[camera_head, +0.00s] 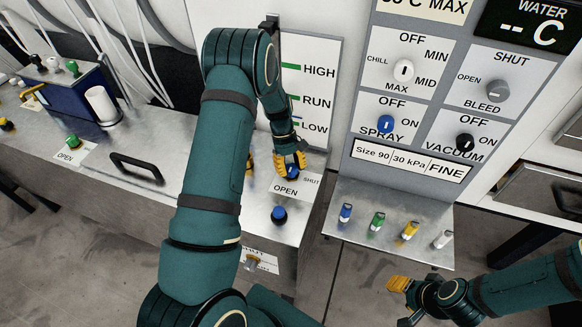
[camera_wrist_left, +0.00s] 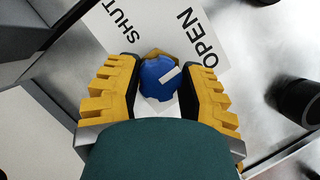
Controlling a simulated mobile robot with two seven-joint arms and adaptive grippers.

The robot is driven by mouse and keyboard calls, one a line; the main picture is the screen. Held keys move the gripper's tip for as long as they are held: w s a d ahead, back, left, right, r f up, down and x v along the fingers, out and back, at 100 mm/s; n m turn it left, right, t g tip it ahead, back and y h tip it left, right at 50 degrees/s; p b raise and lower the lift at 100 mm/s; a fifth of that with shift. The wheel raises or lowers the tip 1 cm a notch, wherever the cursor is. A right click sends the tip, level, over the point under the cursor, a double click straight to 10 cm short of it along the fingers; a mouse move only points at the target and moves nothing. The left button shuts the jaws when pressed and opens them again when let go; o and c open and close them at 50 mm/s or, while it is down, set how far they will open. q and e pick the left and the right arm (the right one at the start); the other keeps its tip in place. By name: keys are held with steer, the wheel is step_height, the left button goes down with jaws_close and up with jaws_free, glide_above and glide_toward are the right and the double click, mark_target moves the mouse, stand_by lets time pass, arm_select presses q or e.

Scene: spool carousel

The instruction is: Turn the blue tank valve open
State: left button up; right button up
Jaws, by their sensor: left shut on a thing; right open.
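The blue tank valve knob (camera_wrist_left: 158,80) sits on a metal bench top beside a white label (camera_wrist_left: 165,30) reading SHUT and OPEN. In the left wrist view, the white mark on the knob points up and right, towards the word OPEN. My left gripper (camera_wrist_left: 158,92) is shut on the knob, with a yellow finger on each side. In the head view my left gripper (camera_head: 290,162) covers most of the knob. The label (camera_head: 297,187) shows there too. My right gripper (camera_head: 399,284) is open and apart from everything, low at the right.
A second blue-topped knob (camera_head: 279,213) stands just in front of the label. A gauge board (camera_head: 311,88) with HIGH, RUN and LOW is behind. A control panel (camera_head: 425,82) and a shelf (camera_head: 388,214) with several coloured pegs are to the right. A black handle (camera_head: 137,168) is to the left.

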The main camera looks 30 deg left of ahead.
arm_select(q)
steer(key=shift+s+d+f+m, duration=0.1)
steer(key=shift+f+m, duration=0.05)
steer(key=shift+m, duration=0.25)
steer(key=o, duration=1.2)
steer(key=v, duration=1.2)
